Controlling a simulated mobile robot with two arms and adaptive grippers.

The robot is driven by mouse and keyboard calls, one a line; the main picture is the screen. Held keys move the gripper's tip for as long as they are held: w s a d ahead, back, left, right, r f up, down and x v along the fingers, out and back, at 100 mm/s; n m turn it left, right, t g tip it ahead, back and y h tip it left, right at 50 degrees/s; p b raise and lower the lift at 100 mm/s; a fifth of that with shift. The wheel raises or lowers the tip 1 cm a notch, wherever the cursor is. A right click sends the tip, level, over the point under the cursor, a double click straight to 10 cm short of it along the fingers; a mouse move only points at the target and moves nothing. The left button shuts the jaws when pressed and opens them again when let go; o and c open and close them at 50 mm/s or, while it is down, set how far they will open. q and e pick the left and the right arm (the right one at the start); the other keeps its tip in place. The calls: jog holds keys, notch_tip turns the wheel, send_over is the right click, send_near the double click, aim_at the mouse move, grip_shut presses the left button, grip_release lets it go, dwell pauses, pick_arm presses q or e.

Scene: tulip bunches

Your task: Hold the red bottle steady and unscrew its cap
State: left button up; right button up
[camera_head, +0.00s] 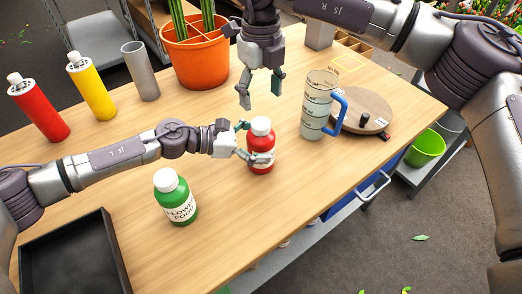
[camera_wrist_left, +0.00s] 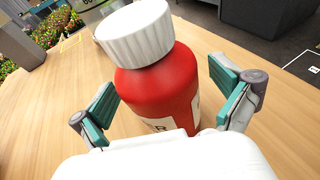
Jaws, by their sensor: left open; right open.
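The red bottle (camera_head: 262,146) stands upright on the wooden table, with a white label and a white ribbed cap (camera_head: 261,124) on top. In the left wrist view the red bottle (camera_wrist_left: 158,90) and its white cap (camera_wrist_left: 135,33) fill the middle. My left gripper (camera_head: 246,142) is at the bottle's left side, open, with its fingers on either side of the body. In the left wrist view gaps show between the finger pads (camera_wrist_left: 164,100) and the bottle. My right gripper (camera_head: 260,96) is open and empty, pointing down above and behind the bottle, clear of the cap.
A green bottle (camera_head: 176,198) stands front left of the red one, and a measuring jug (camera_head: 315,108) with a blue handle stands to the right. An orange pot (camera_head: 200,62) is behind. A black tray (camera_head: 72,262) lies at front left. Spray cans (camera_head: 92,88) stand at left.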

aim_at(261, 123)
pick_arm(q)
grip_shut()
pick_arm(e)
jog(key=m, duration=0.5)
jog(key=shift+m, duration=0.4)
jog(key=m, duration=1.6)
jog(key=shift+f+m, duration=0.4)
jog(key=shift+f, duration=0.15)
notch_tip(261, 123, down, 7)
jog(key=shift+r, duration=0.1)
